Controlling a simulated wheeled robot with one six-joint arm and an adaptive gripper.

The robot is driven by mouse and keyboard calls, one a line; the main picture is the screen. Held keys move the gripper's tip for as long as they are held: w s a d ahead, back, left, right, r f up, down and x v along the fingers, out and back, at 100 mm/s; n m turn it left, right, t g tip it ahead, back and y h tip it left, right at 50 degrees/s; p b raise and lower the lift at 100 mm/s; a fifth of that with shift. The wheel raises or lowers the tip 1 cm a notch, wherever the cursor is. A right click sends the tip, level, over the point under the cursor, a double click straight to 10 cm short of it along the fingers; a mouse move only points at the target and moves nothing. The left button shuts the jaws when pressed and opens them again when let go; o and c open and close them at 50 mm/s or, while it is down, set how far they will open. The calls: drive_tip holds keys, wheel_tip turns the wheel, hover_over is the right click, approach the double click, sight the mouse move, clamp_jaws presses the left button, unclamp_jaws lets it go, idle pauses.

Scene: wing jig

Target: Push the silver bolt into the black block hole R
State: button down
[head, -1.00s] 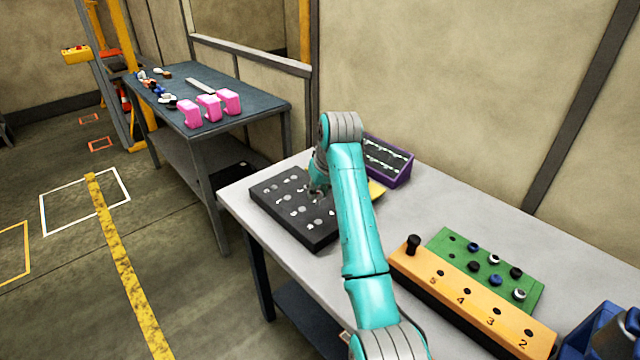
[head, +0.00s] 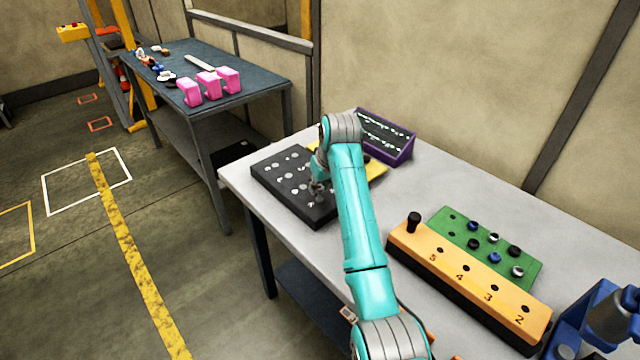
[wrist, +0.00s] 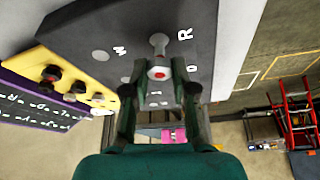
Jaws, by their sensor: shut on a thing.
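The black block (head: 267,178) lies at the left end of the grey table, with light round marks and white letters on top. My gripper (head: 318,186) is over the block's right part in the head view. In the wrist view my gripper (wrist: 158,88) is shut on the silver bolt (wrist: 158,73), whose pale head has a red dot and faces the camera. The bolt's far end points at a light round spot beside the letter R. I cannot tell whether its tip is in hole R. The arm partly hides the block in the head view.
A yellow block (head: 376,170) and a purple rack (head: 399,150) stand close behind the black block. An orange numbered block (head: 450,268), a green block (head: 438,222) and a blue object (head: 580,318) are further right. Bare table lies between.

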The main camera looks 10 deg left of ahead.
drive_tip(key=shift+f, duration=0.15)
idle(0.4)
drive_tip(key=shift+f, duration=1.05)
drive_tip(key=c, duration=0.9)
unclamp_jaws()
drive_tip(key=shift+o, duration=0.2)
drive_tip(key=shift+r, duration=0.1)
drive_tip(key=v, duration=1.2)
